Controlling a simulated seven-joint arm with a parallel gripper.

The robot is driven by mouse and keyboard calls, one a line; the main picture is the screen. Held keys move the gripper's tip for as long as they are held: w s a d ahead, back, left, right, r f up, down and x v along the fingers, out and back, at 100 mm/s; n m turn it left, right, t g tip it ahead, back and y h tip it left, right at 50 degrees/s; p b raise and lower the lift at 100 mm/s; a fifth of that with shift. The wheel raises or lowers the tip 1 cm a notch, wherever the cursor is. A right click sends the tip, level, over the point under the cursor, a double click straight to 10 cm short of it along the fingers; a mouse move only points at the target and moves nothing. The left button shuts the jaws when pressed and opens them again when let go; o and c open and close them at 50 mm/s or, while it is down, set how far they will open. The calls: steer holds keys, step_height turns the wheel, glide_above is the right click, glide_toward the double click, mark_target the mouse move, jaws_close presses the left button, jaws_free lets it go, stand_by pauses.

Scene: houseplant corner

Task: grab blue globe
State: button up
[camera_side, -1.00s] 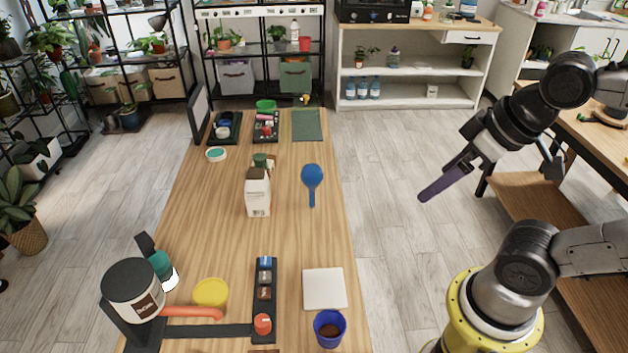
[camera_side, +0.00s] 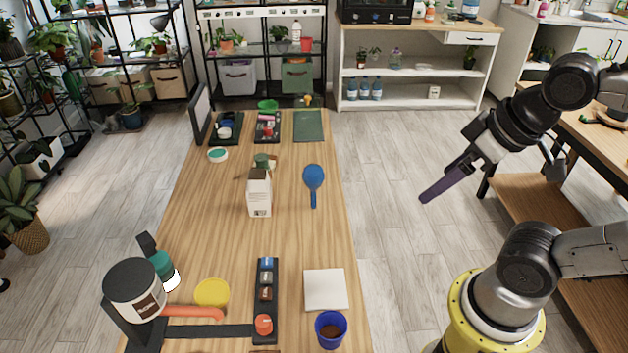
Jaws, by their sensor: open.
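The blue globe (camera_side: 313,177) has a round bulb and a thin stem. It lies on the wooden table (camera_side: 225,235), right of the middle, with its stem pointing toward the near end. My gripper (camera_side: 432,194) has purple fingers and hangs in the air to the right of the table, well apart from the globe. It is open and empty. Its fingers overlap in this view, so the gap between them does not show.
A white carton (camera_side: 259,193) stands left of the globe. A white square pad (camera_side: 325,289), a blue pot (camera_side: 330,329) and a dark tray (camera_side: 265,306) are at the near end. A green mat (camera_side: 308,125) lies at the far end. Bare table surrounds the globe.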

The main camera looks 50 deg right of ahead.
steer(key=w+d+r+m+t+h, duration=0.25)
steer(key=w+r+m, duration=0.25)
steer(key=w+m, duration=0.45)
steer(key=m+g, duration=0.3)
steer(key=m, duration=0.3)
glide_above(315, 170)
steer(key=s+a, duration=0.2)
steer(key=s, duration=0.1)
step_height(315, 170, down, 16)
steer(key=shift+h, duration=0.45)
steer(key=x, duration=0.6)
steer(key=shift+w+d+f, duration=0.1)
steer(key=shift+f, duration=0.3)
steer(key=shift+x, duration=3.1)
steer(key=shift+f, duration=0.15)
steer(key=c, duration=1.5)
steer(key=shift+o, duration=0.2)
